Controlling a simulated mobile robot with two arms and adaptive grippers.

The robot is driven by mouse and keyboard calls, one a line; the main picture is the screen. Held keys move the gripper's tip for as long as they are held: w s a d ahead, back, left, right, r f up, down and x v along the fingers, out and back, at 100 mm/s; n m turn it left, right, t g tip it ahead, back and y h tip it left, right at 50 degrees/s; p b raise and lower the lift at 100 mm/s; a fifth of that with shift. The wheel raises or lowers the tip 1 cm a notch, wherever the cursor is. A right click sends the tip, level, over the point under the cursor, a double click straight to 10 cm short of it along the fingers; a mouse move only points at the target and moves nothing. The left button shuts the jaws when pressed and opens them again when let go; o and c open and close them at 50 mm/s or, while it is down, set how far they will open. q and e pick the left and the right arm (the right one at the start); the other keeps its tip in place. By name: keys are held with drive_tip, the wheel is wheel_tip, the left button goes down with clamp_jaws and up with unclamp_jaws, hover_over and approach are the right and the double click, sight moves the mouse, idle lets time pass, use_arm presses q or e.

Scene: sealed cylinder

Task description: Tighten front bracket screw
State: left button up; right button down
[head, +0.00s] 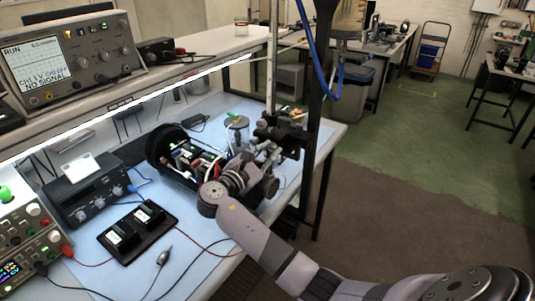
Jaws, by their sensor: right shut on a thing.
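A black cylinder housing (166,142) lies on its side on the blue bench mat, its round black end ring facing left. Red, white and green-lit electronics (194,160) show in its open body. My right arm comes in from the lower right and bends at the wrist beside the housing's near right end. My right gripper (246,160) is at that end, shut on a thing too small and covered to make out. The front bracket and its screw cannot be told apart here; the wrist hides part of that end. My left gripper is out of view.
A clear jar (237,131) and a dark stand (278,131) are close behind the gripper. A shelf with an oscilloscope (74,57) overhangs the back.

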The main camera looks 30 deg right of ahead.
drive_tip(key=c, duration=1.4)
unclamp_jaws()
drive_tip(key=shift+a, duration=0.15)
drive_tip(key=v, duration=1.1)
drive_tip(key=shift+s+a, duration=0.2)
drive_tip(key=shift+a, duration=0.15)
